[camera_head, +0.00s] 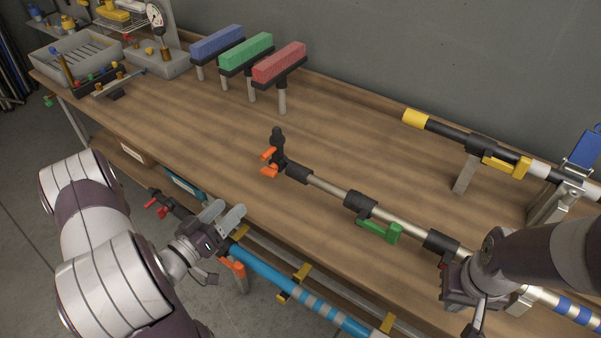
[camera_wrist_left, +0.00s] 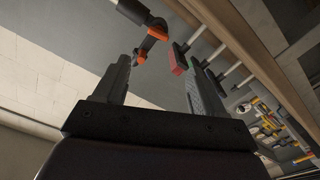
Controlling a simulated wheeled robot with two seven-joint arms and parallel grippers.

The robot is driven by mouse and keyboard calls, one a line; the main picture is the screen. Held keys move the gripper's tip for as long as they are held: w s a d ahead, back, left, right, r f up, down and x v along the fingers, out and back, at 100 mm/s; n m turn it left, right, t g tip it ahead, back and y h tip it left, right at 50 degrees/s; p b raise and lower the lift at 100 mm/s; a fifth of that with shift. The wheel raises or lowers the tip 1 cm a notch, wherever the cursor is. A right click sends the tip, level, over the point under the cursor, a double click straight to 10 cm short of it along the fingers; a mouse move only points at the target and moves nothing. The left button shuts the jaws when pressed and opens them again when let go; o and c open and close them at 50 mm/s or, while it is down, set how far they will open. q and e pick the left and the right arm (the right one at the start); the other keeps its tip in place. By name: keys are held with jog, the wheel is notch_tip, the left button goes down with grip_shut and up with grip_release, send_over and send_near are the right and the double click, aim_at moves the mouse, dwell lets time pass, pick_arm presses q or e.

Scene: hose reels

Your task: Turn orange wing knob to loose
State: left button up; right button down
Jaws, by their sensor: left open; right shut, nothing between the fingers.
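The orange wing knob (camera_head: 269,162) is on a black fitting at the left end of a metal pole (camera_head: 330,188), above the wooden table. It also shows in the left wrist view (camera_wrist_left: 153,35), ahead of the open fingers. My left gripper (camera_head: 230,208) is open and empty, below and left of the knob in the head view, apart from it. My right gripper (camera_head: 460,285) is over the right part of the pole. It is shut, and its fingertips are mostly hidden; I cannot tell if it touches the pole.
The pole carries black collars and a green lever (camera_head: 380,231). A blue pole (camera_head: 265,268) with yellow clips runs along the table's front. Blue, green and red padded stands (camera_head: 278,64) stand behind. A yellow-ended pole (camera_head: 440,127) lies back right.

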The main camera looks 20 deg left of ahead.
aim_at(266, 173)
pick_arm(q)
jog(key=w+d+m, duration=0.1)
jog(key=w, duration=0.3)
jog(key=w+d+m+p, duration=0.1)
jog(key=w+d, duration=0.1)
jog(key=w, duration=0.2)
jog(key=w+d+m, duration=0.1)
jog(key=w, duration=0.3)
jog(key=shift+d, duration=0.25)
